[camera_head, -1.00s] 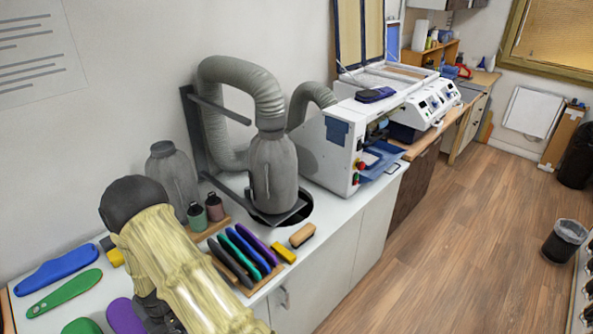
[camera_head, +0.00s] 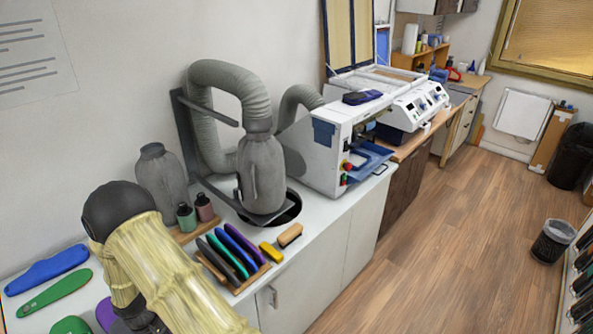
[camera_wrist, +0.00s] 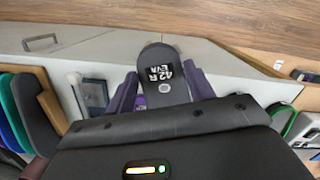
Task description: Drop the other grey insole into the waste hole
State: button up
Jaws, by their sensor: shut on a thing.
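In the wrist view my gripper (camera_wrist: 163,88) is shut on a dark grey insole (camera_wrist: 165,64) with a white "42 R EVA" label. The insole's rounded end points away from the gripper, over the pale cabinet side and near the wooden floor. In the head view my sleeved arm covers the gripper and the insole. The waste hole (camera_head: 290,213) is the black round opening in the white worktop, partly hidden by a grey container under the duct. My gripper is well to the left of it and nearer the camera.
A wooden rack (camera_head: 263,269) holds upright insoles, including a dark grey one, which also shows in the wrist view (camera_wrist: 37,110). A yellow block (camera_head: 271,252) and a brush (camera_head: 290,235) lie between rack and hole. Green and plum bottles stand behind the rack. A white machine (camera_head: 325,150) is beyond.

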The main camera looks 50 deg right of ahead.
jog(key=s+a+r+n+t+h, duration=0.2)
jog(key=a+r+n+t, duration=0.3)
jog(key=n, duration=0.4)
jog(key=s+a+r+n+t+h+b, duration=0.1)
jog(key=s+a+r+n+t+h, duration=0.1)
jog(key=s+a+r+n+t, duration=0.2)
jog(key=s+a+r+n+t+h, duration=0.1)
jog(key=s+a+r+n+t, duration=0.3)
jog(key=a+n, duration=0.9)
notch_tip(320, 180, up, 2)
jog(key=n+t, duration=0.3)
jog(key=t, duration=0.1)
jog(key=shift+a+r+t+h, duration=0.25)
jog(key=shift+t+h, duration=0.15)
jog(key=shift+r, duration=0.1)
jog(key=shift+d, duration=0.1)
